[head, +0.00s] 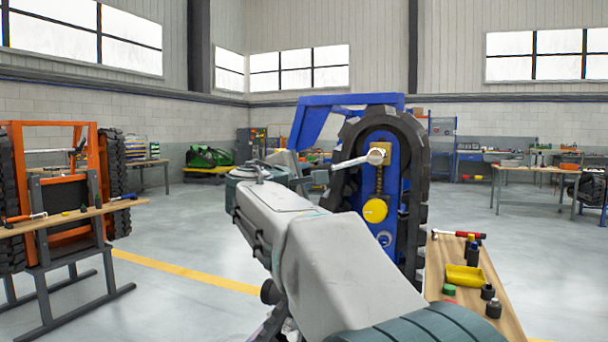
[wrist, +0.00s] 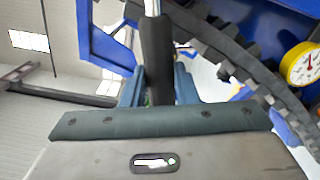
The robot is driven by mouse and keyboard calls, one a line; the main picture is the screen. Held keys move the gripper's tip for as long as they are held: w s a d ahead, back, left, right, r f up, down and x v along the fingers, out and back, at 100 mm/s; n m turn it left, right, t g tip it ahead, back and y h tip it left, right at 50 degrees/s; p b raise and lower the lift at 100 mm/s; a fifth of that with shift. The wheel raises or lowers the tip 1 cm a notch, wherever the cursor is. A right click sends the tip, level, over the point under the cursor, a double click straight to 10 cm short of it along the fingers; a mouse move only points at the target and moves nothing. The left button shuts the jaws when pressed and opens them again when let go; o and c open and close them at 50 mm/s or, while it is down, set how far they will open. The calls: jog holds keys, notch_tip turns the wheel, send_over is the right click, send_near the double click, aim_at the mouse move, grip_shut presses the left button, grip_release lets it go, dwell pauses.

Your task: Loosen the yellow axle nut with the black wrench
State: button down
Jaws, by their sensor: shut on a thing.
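My gripper (head: 314,178) is shut on the black handle of the wrench, in front of the blue carrier's track. In the wrist view the black wrench (wrist: 157,45) stands between my two fingers (wrist: 158,88), with its bright metal shaft running out of the top of the picture. In the head view the wrench's silver head (head: 377,156) is at the upper part of the carrier's blue plate. I cannot tell whether it is seated on a nut. A round yellow part (head: 375,210) shows below it; I cannot tell if it is the axle nut.
The black track (head: 417,195) curves close around the plate. A yellow-rimmed gauge (wrist: 302,64) shows in the wrist view. An orange carrier (head: 60,137) stands left. Open floor lies between.

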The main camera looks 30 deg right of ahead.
dwell(0.3)
jog(key=shift+s+d+f+n+b, duration=0.2)
jog(key=shift+f+n+b, duration=0.15)
jog(key=shift+f+n, duration=0.3)
jog(key=shift+f, duration=0.15)
jog(key=shift+s+d+f+n+b, duration=0.2)
jog(key=shift+s+f+n+b, duration=0.15)
jog(key=shift+f+n, duration=0.2)
jog(key=shift+f, duration=0.15)
jog(key=shift+w+r, duration=0.2)
jog(key=shift+r, duration=0.15)
jog(key=shift+s+a, duration=0.15)
jog(key=shift+a, duration=0.05)
dwell(0.3)
